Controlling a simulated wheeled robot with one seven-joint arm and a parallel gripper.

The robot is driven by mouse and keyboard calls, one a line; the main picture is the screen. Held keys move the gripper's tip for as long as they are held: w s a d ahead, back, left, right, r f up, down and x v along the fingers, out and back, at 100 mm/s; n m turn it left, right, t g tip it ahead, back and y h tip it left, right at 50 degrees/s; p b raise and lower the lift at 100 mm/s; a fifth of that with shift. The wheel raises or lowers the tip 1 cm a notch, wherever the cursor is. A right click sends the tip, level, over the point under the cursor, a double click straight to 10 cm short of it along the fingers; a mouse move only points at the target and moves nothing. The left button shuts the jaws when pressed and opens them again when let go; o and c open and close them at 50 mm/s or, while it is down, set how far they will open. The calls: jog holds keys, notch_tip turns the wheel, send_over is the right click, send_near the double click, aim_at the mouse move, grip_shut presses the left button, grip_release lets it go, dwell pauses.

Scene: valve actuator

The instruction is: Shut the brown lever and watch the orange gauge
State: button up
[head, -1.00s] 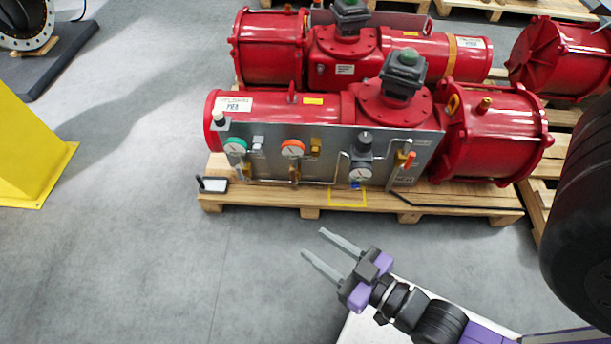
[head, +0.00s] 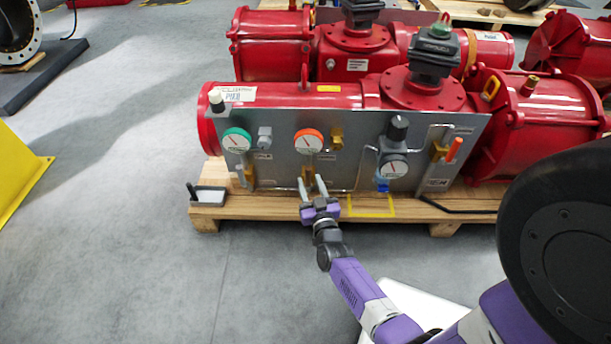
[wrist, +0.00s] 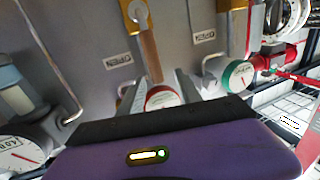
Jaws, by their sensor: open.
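The brown lever (wrist: 150,55) shows in the wrist view, running from its brass valve toward the orange gauge. In the head view its area is partly hidden behind my fingers. My gripper (head: 312,182) is open in front of the panel, below the orange gauge (head: 308,141). In the wrist view the gripper's fingers (wrist: 153,80) lie to either side of the lever's line; I cannot tell whether they touch it. The orange gauge (wrist: 162,97) shows partly there, above the purple gripper body. Its dial is white with a red needle; the reading is too small to tell.
The grey panel (head: 275,172) also carries a green gauge (head: 236,140), a grey regulator gauge (head: 393,166) and an orange-handled valve (head: 454,150). Red actuator cylinders (head: 540,115) stand behind on a wooden pallet (head: 262,207). Open floor lies at the left.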

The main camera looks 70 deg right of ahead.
jog(key=shift+w+d+f, duration=0.15)
jog(key=shift+d, duration=0.3)
jog(key=shift+w+d+f, duration=0.1)
jog(key=shift+d, duration=0.35)
jog(key=b+x, duration=0.2)
jog(key=x, duration=0.4)
jog(key=shift+w+d+b, duration=0.2)
jog(key=shift+d+b, duration=0.1)
jog(key=shift+b, duration=0.1)
grip_shut()
dwell(0.4)
